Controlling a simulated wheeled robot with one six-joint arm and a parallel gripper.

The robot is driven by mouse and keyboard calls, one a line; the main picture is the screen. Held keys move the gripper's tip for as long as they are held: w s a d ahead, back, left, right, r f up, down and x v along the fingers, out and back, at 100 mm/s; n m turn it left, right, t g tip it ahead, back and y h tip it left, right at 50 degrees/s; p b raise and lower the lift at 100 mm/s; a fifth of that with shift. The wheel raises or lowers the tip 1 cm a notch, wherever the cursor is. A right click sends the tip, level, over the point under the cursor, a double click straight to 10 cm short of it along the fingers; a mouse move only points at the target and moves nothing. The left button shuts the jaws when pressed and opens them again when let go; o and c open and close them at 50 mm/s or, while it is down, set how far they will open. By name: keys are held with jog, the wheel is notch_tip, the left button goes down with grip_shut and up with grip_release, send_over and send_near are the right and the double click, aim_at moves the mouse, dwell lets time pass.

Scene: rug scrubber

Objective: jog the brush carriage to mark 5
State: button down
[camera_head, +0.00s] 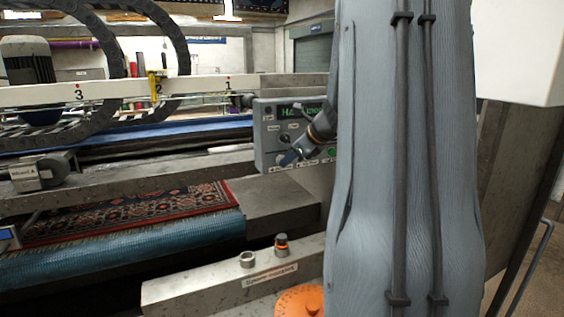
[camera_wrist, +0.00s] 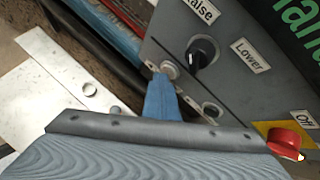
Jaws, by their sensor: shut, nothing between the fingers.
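The grey control panel (camera_head: 268,128) stands at the middle right, with a green-lit display (camera_head: 291,112) whose text is partly hidden by my arm. A long white beam (camera_head: 110,92) carries marks 3, 2 and 1 from left to right; mark 5 is not in view. A yellow piece (camera_head: 153,82) sits on the beam at mark 2. My gripper (camera_head: 288,158) is shut and empty at the panel's lower left. In the wrist view its blue fingertips (camera_wrist: 161,82) are at a pale round button (camera_wrist: 169,70); I cannot tell whether they touch.
A patterned rug (camera_head: 130,217) lies left of the panel.

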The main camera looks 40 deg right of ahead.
jog(key=shift+s+a, duration=0.15)
jog(key=shift+s, duration=0.5)
jog(key=s, duration=0.2)
jog(key=s+a, duration=0.1)
jog(key=s, duration=0.2)
jog(key=shift+a, duration=0.1)
dwell(1.2)
jog(key=a+f+n+g+y, duration=0.1)
jog(key=a+f+n+g, duration=0.1)
jog(key=a+f+n, duration=0.3)
jog(key=a+f+n+g, duration=0.1)
jog(key=a+n, duration=0.1)
jog(key=a, duration=0.5)
jog(key=s+a+f+n+g, duration=0.1)
jog(key=s+a+f+n, duration=0.2)
jog(key=a+n, duration=0.3)
jog(key=s+a+f+n+g+h, duration=0.1)
jog(key=s+a+f+n, duration=0.3)
jog(key=n, duration=0.6)
jog(key=s+a+f+n+g, duration=0.3)
jog(key=s+a+n, duration=0.3)
jog(key=a+n, duration=0.2)
jog(key=shift+s+a+f+h+b, duration=0.15)
jog(key=shift+s+a+h+b, duration=0.2)
jog(key=shift+a, duration=0.85)
